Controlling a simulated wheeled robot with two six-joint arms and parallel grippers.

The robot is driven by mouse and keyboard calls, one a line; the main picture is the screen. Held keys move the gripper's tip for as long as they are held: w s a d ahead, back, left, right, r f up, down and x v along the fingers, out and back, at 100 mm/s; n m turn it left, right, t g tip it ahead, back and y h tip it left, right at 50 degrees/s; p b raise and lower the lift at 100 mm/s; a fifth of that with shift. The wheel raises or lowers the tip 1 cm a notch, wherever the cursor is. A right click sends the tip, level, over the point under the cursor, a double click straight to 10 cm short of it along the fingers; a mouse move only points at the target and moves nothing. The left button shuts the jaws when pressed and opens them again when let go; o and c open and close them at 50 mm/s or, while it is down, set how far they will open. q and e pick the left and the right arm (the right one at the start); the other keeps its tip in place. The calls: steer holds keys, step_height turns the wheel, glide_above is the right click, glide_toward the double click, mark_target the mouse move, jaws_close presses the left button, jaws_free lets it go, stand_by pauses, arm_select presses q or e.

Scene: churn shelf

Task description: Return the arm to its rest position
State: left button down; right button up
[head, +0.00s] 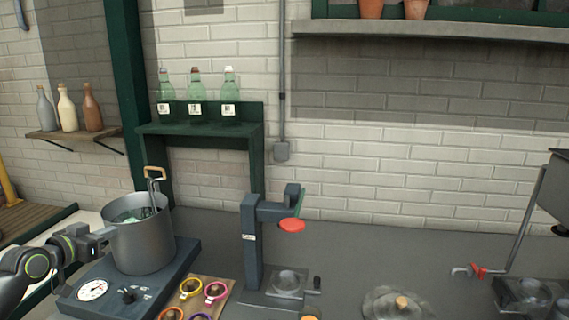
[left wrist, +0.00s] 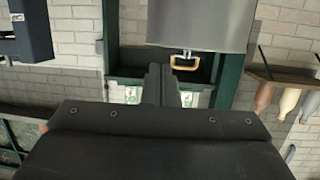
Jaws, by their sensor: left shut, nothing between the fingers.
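My left arm comes in from the left edge in the head view. Its gripper (head: 104,235) is beside the left wall of a grey metal pot (head: 143,245); I cannot tell whether they touch. In the left wrist view the gripper's two dark fingers (left wrist: 161,72) are together with nothing between them. The pot shows there upside down at the top (left wrist: 200,22). My right gripper is not in view.
The pot stands on a dark scale-like base (head: 128,296) with a dial; a wooden-handled tool (head: 154,178) rises from it. Several coloured rings (head: 192,289) lie in front. A dark stand (head: 252,240) with a red disc is to the right. Green bottles (head: 196,95) stand on a shelf behind.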

arm_select(q)
steer(key=s+d+f+g, duration=0.2)
steer(key=s+d+f, duration=0.35)
steer(key=f, duration=0.25)
steer(key=s+d+f+m+g, duration=0.1)
steer(key=s+d+f+g, duration=0.1)
steer(key=s+d+f, duration=0.4)
steer(key=s+d+f+g, duration=0.2)
steer(key=s+d+f, duration=0.1)
steer(key=s+f, duration=0.55)
steer(key=s+d+f+n+g+y, duration=0.2)
steer(key=s+g, duration=0.1)
steer(key=s, duration=0.8)
steer(key=s+d+f+n+g+y, duration=0.2)
steer(key=s, duration=0.9)
step_height(320, 180, down, 25)
steer(key=a+g, duration=0.1)
steer(key=a, duration=0.1)
steer(key=s+d+f+g, duration=0.1)
steer(key=s+f, duration=1.4)
steer(key=shift+d+f+g, duration=0.15)
steer(key=shift+g, duration=0.15)
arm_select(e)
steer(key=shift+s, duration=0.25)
